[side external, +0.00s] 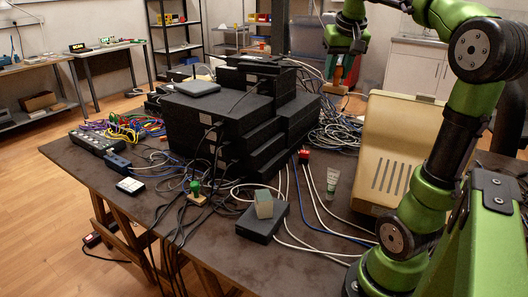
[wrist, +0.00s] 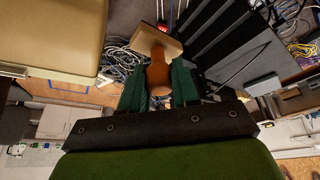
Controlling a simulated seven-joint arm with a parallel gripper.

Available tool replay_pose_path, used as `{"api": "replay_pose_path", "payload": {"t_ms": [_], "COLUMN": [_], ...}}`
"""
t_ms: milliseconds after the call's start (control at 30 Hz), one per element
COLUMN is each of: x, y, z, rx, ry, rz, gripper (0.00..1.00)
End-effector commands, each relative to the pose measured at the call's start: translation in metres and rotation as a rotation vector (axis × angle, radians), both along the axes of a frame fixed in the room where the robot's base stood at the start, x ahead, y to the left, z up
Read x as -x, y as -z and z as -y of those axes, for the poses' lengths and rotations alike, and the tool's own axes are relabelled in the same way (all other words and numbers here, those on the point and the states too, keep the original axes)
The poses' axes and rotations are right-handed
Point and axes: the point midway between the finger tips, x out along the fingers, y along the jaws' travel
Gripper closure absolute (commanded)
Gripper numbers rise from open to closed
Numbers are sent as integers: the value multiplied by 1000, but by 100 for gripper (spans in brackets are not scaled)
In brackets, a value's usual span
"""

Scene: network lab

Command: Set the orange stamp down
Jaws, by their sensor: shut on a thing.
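The orange stamp (side external: 338,72) has an orange handle and a flat, pale wooden base. My gripper (side external: 342,58) is shut on its handle and holds it high above the table, behind the beige case. In the wrist view the orange stamp (wrist: 158,78) sits between the two dark green fingers of my gripper (wrist: 158,70). Its wooden base points away from the palm. The stamp's underside is hidden in the wrist view.
Black stacked boxes (side external: 225,115) and tangled cables fill the table's middle. The beige case (side external: 400,140) stands at right. A green-handled stamp (side external: 196,188), a small black box (side external: 262,226) bearing a pale green block (side external: 263,204), and a tube (side external: 332,183) are nearer the front. Bare table shows at front left.

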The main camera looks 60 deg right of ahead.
Motion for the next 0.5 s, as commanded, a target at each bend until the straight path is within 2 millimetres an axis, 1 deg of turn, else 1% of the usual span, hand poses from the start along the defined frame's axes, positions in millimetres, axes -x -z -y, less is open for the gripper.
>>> {"api": "replay_pose_path", "payload": {"t_ms": [33, 233, 367, 467, 500], "x": [5, 21, 21, 21, 21], "y": [3, 16, 46, 73, 87], "z": [-13, -50, -48, -48, -48], "rx": [2, 0, -4, -5, -6], "ry": [-17, -59, -57, -56, -57], "rz": [2, 2, -5, -4, -7], "gripper": [100, 100, 100, 100, 100]}}
